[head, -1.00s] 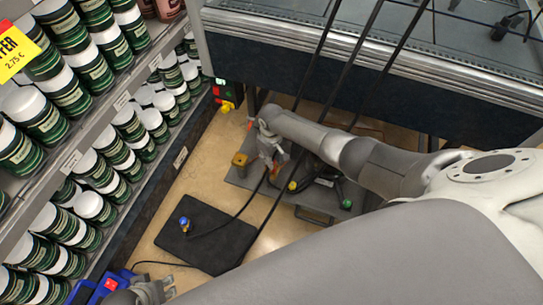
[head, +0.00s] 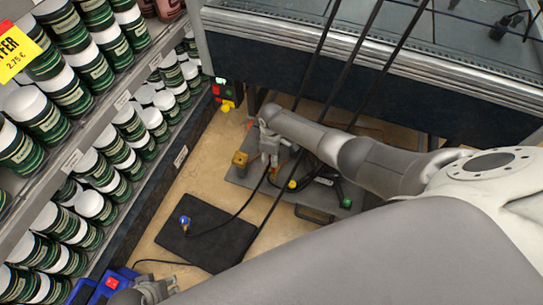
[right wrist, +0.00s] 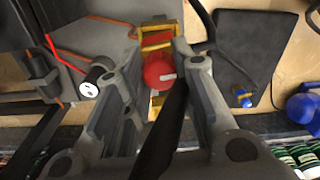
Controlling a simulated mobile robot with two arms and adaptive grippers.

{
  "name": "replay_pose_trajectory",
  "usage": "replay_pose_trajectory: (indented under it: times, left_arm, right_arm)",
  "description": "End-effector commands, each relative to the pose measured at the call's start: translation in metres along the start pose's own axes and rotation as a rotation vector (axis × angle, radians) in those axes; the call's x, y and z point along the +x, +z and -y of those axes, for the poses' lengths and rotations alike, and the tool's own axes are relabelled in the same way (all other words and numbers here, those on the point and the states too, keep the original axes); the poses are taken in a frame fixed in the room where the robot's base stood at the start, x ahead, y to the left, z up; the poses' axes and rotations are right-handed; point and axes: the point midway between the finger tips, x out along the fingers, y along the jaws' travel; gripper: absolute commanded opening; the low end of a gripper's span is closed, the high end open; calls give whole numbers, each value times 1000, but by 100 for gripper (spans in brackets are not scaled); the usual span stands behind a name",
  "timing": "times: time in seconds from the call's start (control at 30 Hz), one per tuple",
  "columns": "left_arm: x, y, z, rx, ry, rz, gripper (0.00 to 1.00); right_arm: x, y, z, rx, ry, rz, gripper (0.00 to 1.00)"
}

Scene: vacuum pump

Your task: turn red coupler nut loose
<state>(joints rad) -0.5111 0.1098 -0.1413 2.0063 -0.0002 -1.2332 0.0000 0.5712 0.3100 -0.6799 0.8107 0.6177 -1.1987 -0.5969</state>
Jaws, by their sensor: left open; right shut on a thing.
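The red coupler nut (right wrist: 158,71) shows in the right wrist view between the two fingers of my right gripper (right wrist: 162,62), which is shut on it. Yellow brass-coloured parts (right wrist: 158,38) show just beyond the nut. A black hose (right wrist: 168,125) runs from the nut toward the camera. In the head view my right gripper (head: 274,158) points down over the grey pump plate, and its fingers hide the nut there. My left gripper (head: 163,288) is open and empty at the lower left edge of the head view.
A black mat (head: 205,240) with a blue-ended hose fitting (head: 185,221) lies on the floor. A brass-coloured block (head: 240,160) stands beside my right gripper. Shelves of jars (head: 75,205) bound the left, and a freezer cabinet (head: 380,85) bounds the back. Dark hoses cross the area.

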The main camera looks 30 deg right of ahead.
Motion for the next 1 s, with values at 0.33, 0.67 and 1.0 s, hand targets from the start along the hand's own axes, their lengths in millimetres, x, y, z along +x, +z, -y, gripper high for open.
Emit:
replay_pose_trajectory:
  times: [0.33,0.67,1.0]
  left_arm:
    - [0,-1,0,0,0,-2,47]
    - [0,-2,0,-1,0,-3,47]
    - [0,-2,1,-2,-2,-3,47]
  right_arm:
    - [0,-1,0,-3,1,-3,1]
    - [0,-1,0,-3,1,-2,48]
    - [-6,-1,-1,-2,1,-3,48]
